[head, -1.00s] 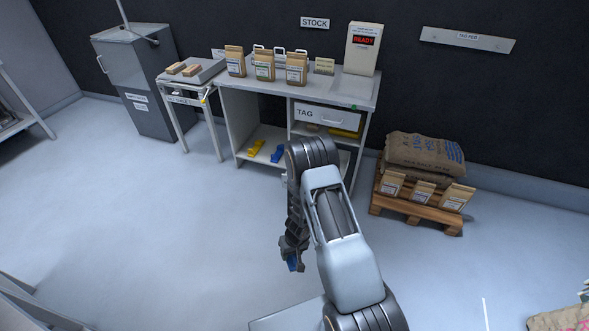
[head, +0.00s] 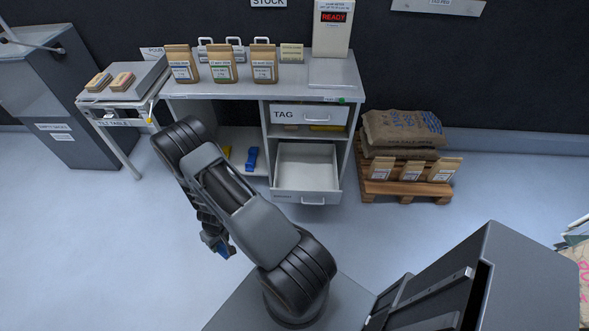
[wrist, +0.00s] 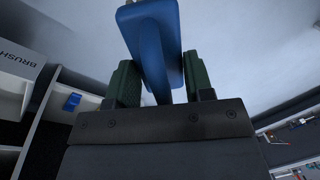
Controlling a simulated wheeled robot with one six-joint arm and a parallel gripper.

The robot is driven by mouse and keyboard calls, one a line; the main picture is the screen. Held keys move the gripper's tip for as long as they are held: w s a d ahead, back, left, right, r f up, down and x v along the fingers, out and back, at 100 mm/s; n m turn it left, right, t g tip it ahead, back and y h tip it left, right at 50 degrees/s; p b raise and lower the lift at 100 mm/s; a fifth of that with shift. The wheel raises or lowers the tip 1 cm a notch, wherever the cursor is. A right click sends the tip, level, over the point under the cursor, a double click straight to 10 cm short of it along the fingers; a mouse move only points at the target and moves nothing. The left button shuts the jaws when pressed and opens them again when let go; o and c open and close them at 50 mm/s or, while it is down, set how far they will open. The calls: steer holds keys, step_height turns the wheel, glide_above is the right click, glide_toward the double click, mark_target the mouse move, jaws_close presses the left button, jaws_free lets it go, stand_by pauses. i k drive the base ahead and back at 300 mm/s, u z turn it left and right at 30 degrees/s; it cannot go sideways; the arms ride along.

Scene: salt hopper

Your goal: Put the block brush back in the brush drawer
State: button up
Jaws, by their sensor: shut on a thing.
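My gripper (head: 216,240) is shut on a blue block, which I take for the block brush (head: 224,250), held above the floor in front of the bench. The lower drawer of the bench, the brush drawer (head: 306,178), stands open and looks empty. My gripper is in front of it and to its left, apart from it. A BRUSH label (wrist: 14,58) shows at left in the wrist view.
The shut TAG drawer (head: 308,114) is above the open one. A blue item (head: 251,160) and a yellow one (head: 227,152) lie on the left shelf. A pallet (head: 405,190) with sacks stands right. A large grey box shape (head: 450,275) fills the lower right.

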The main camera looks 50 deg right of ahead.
mark_target(301, 183)
steer(key=z, duration=0.5)
steer(key=i, duration=1)
steer(key=z, duration=0.95)
steer(key=i, duration=0.35)
steer(key=z, duration=0.3)
